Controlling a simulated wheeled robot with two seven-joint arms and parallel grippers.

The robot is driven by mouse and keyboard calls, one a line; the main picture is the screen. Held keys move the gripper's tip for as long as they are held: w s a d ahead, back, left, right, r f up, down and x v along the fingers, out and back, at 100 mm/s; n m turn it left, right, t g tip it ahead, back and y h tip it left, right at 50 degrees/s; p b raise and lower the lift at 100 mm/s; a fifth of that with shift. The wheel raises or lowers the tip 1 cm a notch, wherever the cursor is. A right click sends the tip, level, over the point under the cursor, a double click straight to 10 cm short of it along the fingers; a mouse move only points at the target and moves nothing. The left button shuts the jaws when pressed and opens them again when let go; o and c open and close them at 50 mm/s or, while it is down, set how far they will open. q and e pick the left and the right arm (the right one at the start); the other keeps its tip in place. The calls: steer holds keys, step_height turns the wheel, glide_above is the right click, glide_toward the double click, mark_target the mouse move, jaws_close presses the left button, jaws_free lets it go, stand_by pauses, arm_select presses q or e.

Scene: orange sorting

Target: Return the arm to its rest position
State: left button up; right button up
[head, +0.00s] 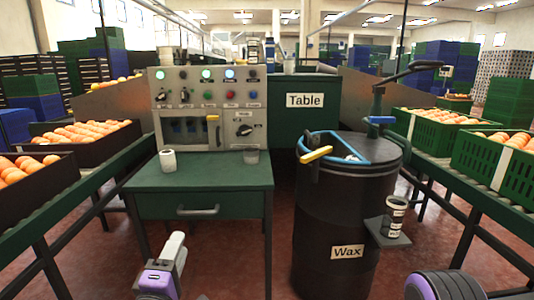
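My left gripper (174,250) is low in the head view, in front of the green table and just below its drawer. It is grey and white with a purple part at its base. I see nothing held in it, but I cannot tell whether its fingers are open or shut. Part of my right arm, dark with a purple ring, shows at the bottom right edge. Its gripper is not in view.
A black wax barrel (330,215) stands right, with a small shelf holding a cup (396,212). Conveyors with orange crates (443,131) flank both sides.

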arm_select(q)
steer(key=s+a+f+m+g+b, duration=0.15)
steer(key=s+f+g, duration=0.25)
steer(key=f, duration=0.6)
steer(key=s+f+m+g, duration=0.3)
steer(key=f, duration=0.7)
steer(key=s+a+f+m+g, duration=0.15)
steer(key=s+f+g, duration=0.25)
steer(key=f, duration=0.6)
steer(key=s+a+f+m+g+y+b, duration=0.1)
steer(key=s+a+f+m+g+y, duration=0.2)
steer(key=s+f, duration=0.55)
steer(key=s+a+f+m+g+b, duration=0.1)
steer(key=s+a+f+m+g, duration=0.15)
steer(key=s+a+f, duration=0.55)
step_height(320, 180, up, 40)
steer(key=s+d+n+p, duration=0.1)
steer(key=d+p, duration=0.1)
steer(key=p, duration=3.6)
steer(key=shift+s+d+f+y, duration=0.15)
steer(key=shift+s+y, duration=0.15)
steer(key=shift+y, duration=0.1)
arm_select(e)
step_height(320, 180, up, 34)
steer(key=w, duration=0.1)
steer(key=shift+r, duration=0.25)
steer(key=shift+d, duration=0.1)
